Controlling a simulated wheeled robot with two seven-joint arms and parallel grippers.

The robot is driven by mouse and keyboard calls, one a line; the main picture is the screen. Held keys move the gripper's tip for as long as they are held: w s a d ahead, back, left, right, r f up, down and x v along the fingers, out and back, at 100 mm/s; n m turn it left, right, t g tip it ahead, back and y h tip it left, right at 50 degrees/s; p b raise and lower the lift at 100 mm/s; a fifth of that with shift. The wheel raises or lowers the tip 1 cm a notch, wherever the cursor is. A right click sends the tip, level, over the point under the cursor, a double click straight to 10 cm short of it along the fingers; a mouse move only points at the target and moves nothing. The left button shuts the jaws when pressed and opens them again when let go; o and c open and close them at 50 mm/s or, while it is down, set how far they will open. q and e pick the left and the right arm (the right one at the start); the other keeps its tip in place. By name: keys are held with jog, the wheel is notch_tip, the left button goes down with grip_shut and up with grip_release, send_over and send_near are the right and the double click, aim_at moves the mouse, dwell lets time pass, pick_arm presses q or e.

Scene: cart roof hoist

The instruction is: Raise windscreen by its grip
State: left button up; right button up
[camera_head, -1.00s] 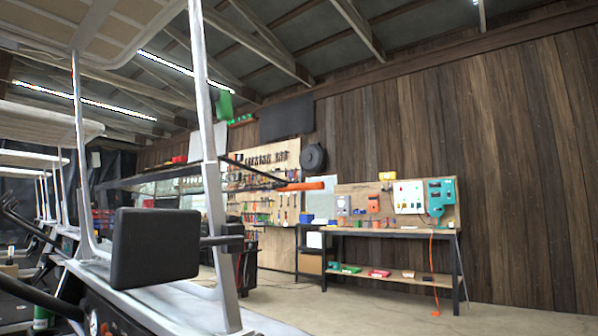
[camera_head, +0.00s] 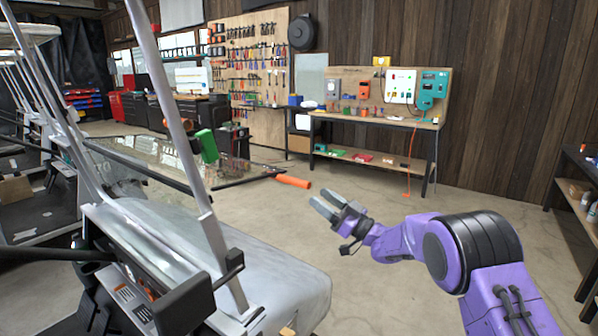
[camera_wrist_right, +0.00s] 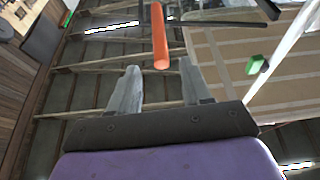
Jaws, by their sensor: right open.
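The windscreen (camera_head: 135,158) is a clear panel with dark edges, leaning out from the cart's light posts. Its orange grip (camera_head: 293,181) sticks out at the right end of a dark bar. My right gripper (camera_head: 324,201) is open and empty, just right of and below the grip in the head view. In the right wrist view the orange grip (camera_wrist_right: 160,38) lies ahead of my open fingers (camera_wrist_right: 160,88), roughly in line with the gap between them and apart from both. A green block (camera_head: 207,146) sits by the cart post; it also shows in the wrist view (camera_wrist_right: 255,65). My left gripper is out of view.
The white cart body (camera_head: 270,285) fills the lower left, with a slanted post (camera_head: 180,140) rising from it. A workbench (camera_head: 375,118) and a tool board (camera_head: 250,60) stand at the back wall. A shelf (camera_head: 577,200) is at the right edge. Bare floor lies between.

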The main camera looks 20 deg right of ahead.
aim_at(299, 183)
jog(key=p+x, duration=0.2)
jog(key=x, duration=0.5)
jog(key=shift+w+a+r+p, duration=0.1)
jog(key=shift+w+a+p, duration=0.05)
jog(key=shift+a+p, duration=0.15)
jog(key=shift+w+a+r, duration=0.1)
jog(key=shift+w+a, duration=0.2)
jog(key=shift+w, duration=0.25)
jog(key=shift+r, duration=0.1)
grip_shut()
